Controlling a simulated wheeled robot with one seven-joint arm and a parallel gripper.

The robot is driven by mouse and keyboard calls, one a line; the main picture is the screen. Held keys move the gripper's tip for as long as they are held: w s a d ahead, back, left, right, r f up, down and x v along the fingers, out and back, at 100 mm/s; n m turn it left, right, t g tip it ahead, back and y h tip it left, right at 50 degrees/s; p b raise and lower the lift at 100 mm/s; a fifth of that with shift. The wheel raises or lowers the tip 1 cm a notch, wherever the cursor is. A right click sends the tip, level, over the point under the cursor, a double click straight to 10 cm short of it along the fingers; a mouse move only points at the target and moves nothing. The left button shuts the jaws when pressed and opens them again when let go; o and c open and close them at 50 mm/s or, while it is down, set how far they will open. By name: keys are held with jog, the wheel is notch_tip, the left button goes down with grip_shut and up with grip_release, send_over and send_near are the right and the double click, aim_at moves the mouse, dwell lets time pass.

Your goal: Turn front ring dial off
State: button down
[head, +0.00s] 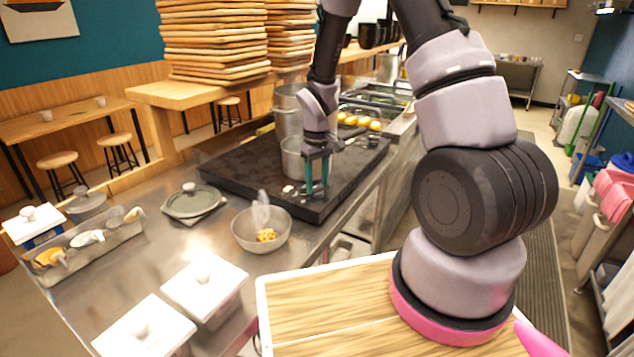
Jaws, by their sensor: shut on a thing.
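The dark stove slab (240,165) lies on the steel counter, with metal pots on it. The front ring dial cannot be made out clearly. Small pale marks (289,189) show near the slab's front edge, left of my fingers. My gripper (317,188) points down over the front of the slab, its two teal fingers a little apart. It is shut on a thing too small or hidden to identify. The nearer metal pot (291,160) stands just behind and left of the fingers. I cannot tell whether they touch it.
A bowl (246,240) with beans and a utensil stands in front of the slab. A lidded grey pan (194,202), a topping tray (95,240) and white lidded containers (205,285) are at left. Tall board stacks (215,40) stand behind. Yellow items (360,122) lie behind right.

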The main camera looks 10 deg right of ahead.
jog(key=shift+c, duration=1.4)
grip_release()
notch_tip(320, 180, up, 11)
jog(key=shift+f, duration=0.1)
notch_tip(320, 180, up, 18)
jog(key=m+t+y, duration=0.1)
jog(key=m+t, duration=0.2)
jog(key=m, duration=0.1)
send_over(317, 186)
jog(key=s+d, duration=0.4)
jog(key=s, duration=0.4)
jog(key=s+d+r+m+t+y, duration=0.1)
jog(key=s+r+m+t, duration=0.3)
jog(key=s+r, duration=0.4)
jog(key=s, duration=0.4)
jog(key=shift+d+m, duration=0.4)
